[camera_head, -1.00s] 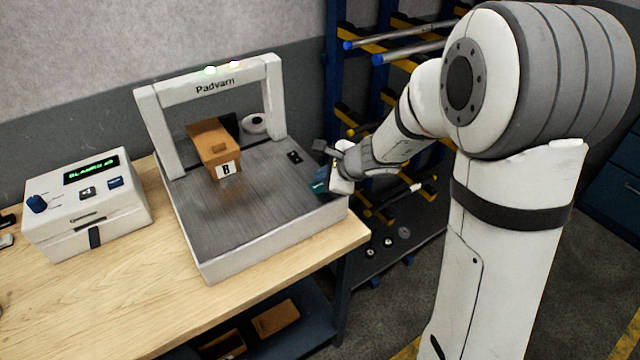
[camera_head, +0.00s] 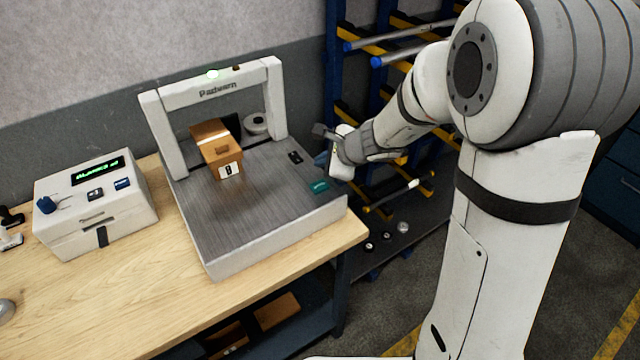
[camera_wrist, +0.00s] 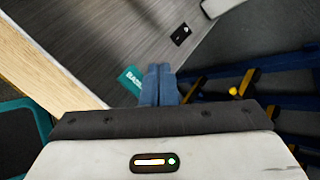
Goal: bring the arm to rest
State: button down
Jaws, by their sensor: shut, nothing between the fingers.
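My gripper (camera_wrist: 159,84) shows in the wrist view with its two blue fingers together and nothing between them. In the head view my gripper (camera_head: 322,158) is beside the right edge of the grey machine bed (camera_head: 245,215). A teal button or label (camera_wrist: 133,78) lies just left of the fingertips in the wrist view; in the head view it sits on the bed's front right corner (camera_head: 318,186). I cannot tell whether the fingers touch it. My arm reaches in from the right, bent at the elbow.
A cardboard box (camera_head: 216,150) stands on the bed under the white Padvarn arch (camera_head: 215,88). A white control box (camera_head: 95,208) stands on the wooden bench (camera_head: 150,290) at left. A blue rack (camera_head: 333,60) with metal bars (camera_head: 405,36) is behind my arm.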

dwell(0.4)
jog(key=s+d+r+n+g, duration=0.1)
jog(key=s+r+n, duration=0.4)
jog(key=s+n, duration=0.15)
jog(key=s+d+r+n+g+h, duration=0.1)
jog(key=s+d+n+h, duration=0.2)
jog(key=s+d+n, duration=0.2)
jog(key=s+d+r+n+g+h+b, duration=0.1)
jog(key=s+d+n+h, duration=0.2)
jog(key=s, duration=1.1)
jog(key=d+n, duration=0.3)
jog(key=d, duration=0.3)
jog(key=shift+s+d+r+h+b, duration=0.25)
jog(key=shift+h+b, duration=0.05)
